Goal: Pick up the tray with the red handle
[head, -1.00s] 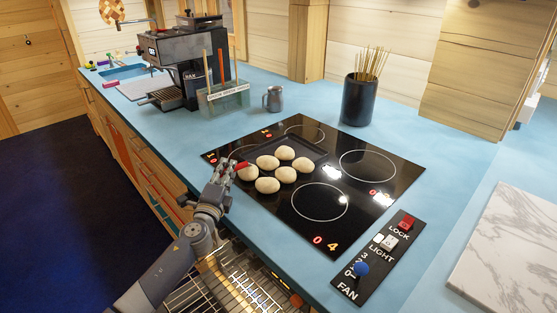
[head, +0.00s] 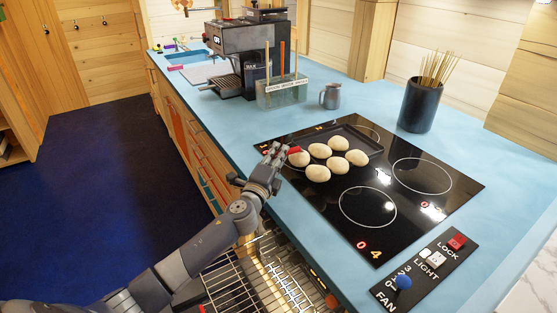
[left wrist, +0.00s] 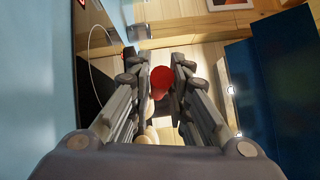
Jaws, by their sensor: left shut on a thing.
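The dark tray (head: 374,148) lies over the far left part of the black hob and carries several pale round buns (head: 337,164). Its short red handle (head: 296,150) points left, toward the counter's front edge. My left gripper (head: 284,153) reaches over that edge and is shut on the red handle. In the left wrist view the handle (left wrist: 162,80) sits between the two fingers, with pale buns partly visible behind it. I cannot tell whether the tray is clear of the hob. My right gripper is not in view.
A control panel (head: 425,268) with knobs is at the near right. A dark pot of sticks (head: 420,104), a metal jug (head: 330,96), a glass holder (head: 282,93) and a coffee machine (head: 246,55) stand behind. A wire rack (head: 265,280) is below the counter edge.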

